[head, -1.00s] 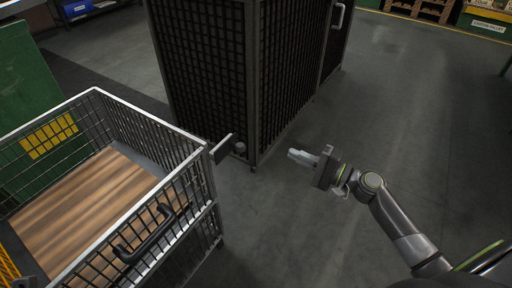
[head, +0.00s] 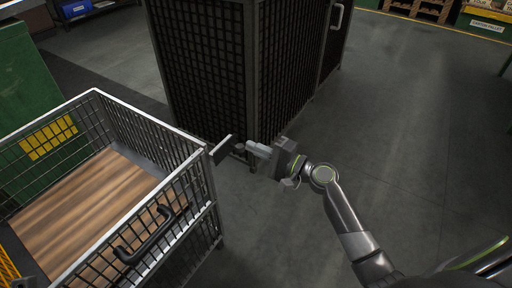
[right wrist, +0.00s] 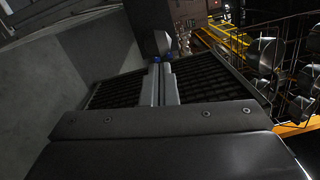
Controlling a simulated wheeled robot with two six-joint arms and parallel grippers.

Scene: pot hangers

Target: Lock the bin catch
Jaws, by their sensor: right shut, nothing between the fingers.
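The wire bin (head: 150,120) stands at the left of the head view, with a wooden floor (head: 95,205) and a black handle (head: 146,238) on its front side. A flat grey catch plate (head: 221,150) sticks out from its right corner post. My right gripper (head: 248,148) is shut and empty, with its fingertips pointing left, close to the catch plate. I cannot tell whether they touch it. In the right wrist view the closed fingers (right wrist: 160,85) lie side by side. My left gripper is not in view.
A tall dark mesh cage (head: 255,70) stands just behind my right gripper. A green panel (head: 25,75) is at the far left. The grey floor at the right is open. In the right wrist view, shiny round metal things (right wrist: 265,48) sit on racks at the right.

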